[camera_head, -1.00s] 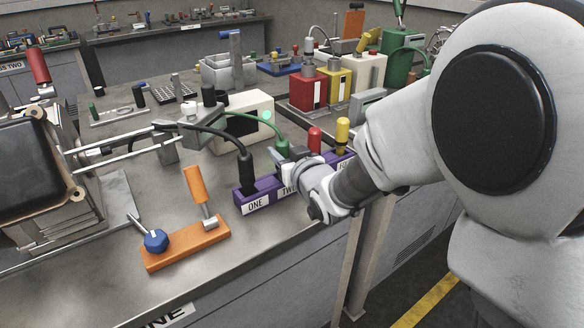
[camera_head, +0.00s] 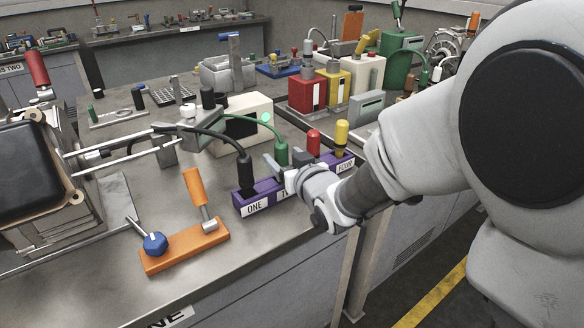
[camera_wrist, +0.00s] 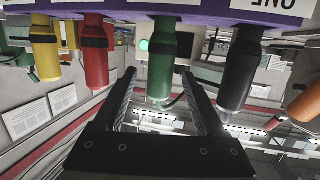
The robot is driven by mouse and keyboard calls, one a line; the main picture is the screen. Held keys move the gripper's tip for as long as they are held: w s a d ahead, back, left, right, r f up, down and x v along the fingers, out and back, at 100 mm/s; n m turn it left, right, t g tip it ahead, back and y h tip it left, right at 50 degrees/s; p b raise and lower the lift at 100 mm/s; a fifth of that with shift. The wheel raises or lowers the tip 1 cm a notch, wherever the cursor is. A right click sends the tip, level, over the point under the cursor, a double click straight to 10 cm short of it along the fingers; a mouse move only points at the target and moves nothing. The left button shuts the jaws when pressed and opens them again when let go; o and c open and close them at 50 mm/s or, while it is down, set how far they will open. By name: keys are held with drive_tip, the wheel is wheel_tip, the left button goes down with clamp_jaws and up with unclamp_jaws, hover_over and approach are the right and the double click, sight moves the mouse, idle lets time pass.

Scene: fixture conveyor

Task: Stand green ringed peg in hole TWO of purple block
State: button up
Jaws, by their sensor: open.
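The green ringed peg (camera_head: 282,154), with a dark band and a green cable, stands upright at the purple block (camera_head: 257,204), between the black peg and the red peg. That is the TWO position; the label is mostly hidden by my gripper. The wrist view is upside down and shows the green peg (camera_wrist: 162,62) with its base against the block (camera_wrist: 205,12); the hole itself is hidden. My gripper (camera_wrist: 157,75) is open, with its fingers apart on either side of the peg's line and the peg not clamped. In the head view my gripper (camera_head: 279,172) is just in front of the peg.
The black peg (camera_head: 246,172) stands at ONE, the red peg (camera_head: 313,143) and the yellow peg (camera_head: 341,135) to the right. An orange clamp base (camera_head: 185,246) with a blue knob lies front left. The bench's front edge is close to the block.

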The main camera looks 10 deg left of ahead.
drive_tip(key=shift+b+v, duration=3.5)
drive_tip(key=shift+v, duration=4.2)
drive_tip(key=s+d+f+m+g+h, duration=0.1)
drive_tip(key=d+f+m+h, duration=0.15)
drive_tip(key=d, duration=0.45)
drive_tip(key=d+f+m+h, duration=0.1)
drive_tip(key=d+m+h, duration=0.1)
drive_tip(key=d+h, duration=0.35)
drive_tip(key=s+d+f+m+g+h, duration=0.1)
drive_tip(key=s+d+f+m+g, duration=0.3)
drive_tip(key=s+d, duration=0.6)
wheel_tip(320, 180, up, 24)
drive_tip(key=s+a+n+g+p, duration=0.1)
drive_tip(key=s+p, duration=0.1)
drive_tip(key=p, duration=2.2)
drive_tip(key=shift+r+g+p, duration=0.2)
drive_tip(key=shift+g+p, duration=0.1)
drive_tip(key=shift+g, duration=0.1)
drive_tip(key=shift+s+a, duration=0.1)
drive_tip(key=shift+a, duration=0.05)
